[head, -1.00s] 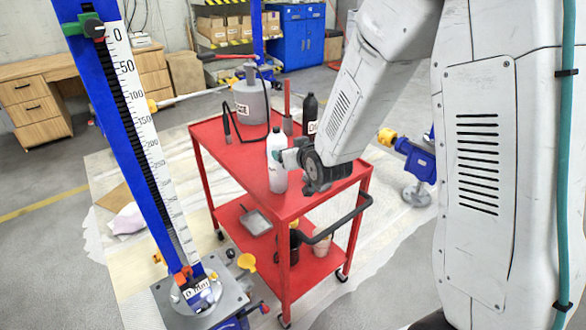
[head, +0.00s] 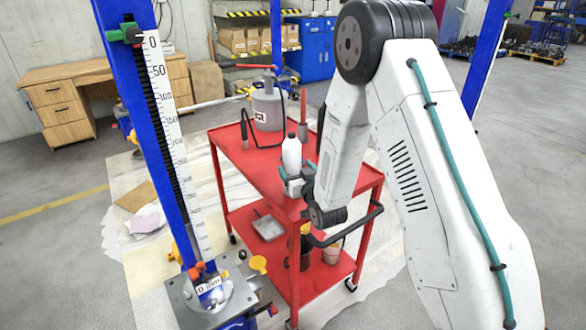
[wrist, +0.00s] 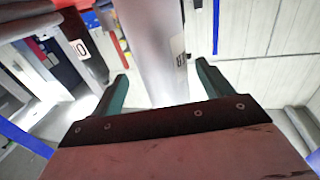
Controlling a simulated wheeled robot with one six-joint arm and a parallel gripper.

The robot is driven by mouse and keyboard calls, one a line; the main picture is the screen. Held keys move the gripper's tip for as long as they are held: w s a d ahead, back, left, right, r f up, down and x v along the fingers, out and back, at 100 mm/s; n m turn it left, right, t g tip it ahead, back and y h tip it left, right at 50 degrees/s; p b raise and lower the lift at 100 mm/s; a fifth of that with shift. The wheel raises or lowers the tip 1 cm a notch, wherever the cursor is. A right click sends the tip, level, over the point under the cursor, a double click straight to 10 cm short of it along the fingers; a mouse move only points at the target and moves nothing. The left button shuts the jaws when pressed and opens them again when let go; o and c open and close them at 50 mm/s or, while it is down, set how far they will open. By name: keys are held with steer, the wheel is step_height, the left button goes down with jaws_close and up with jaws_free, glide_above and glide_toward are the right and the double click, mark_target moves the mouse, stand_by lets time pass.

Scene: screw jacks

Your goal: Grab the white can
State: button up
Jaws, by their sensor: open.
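The white can (head: 292,155) is a tall white bottle with a dark cap, upright on the top shelf of the red cart (head: 245,160). My gripper (head: 297,178) is at its near side, low down, and covers its lower part in the head view. In the wrist view a pale cylinder with a small label, which looks like the white can (wrist: 158,45), stands between the two green fingers of my gripper (wrist: 162,72). The fingers are apart, with gaps visible on both sides of it. Contact is not visible.
A grey sprayer can (head: 267,108) with a black hose stands behind on the cart. A dark bottle (wrist: 80,45) with a white label is at the left in the wrist view. A blue jack column with a scale (head: 165,110) rises left of the cart.

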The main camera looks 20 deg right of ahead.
steer(key=w, duration=0.3)
steer(key=shift+w+a, duration=0.1)
steer(key=shift+a, duration=0.2)
steer(key=shift+r, duration=0.1)
steer(key=c, duration=1.5)
steer(key=shift+o, duration=0.2)
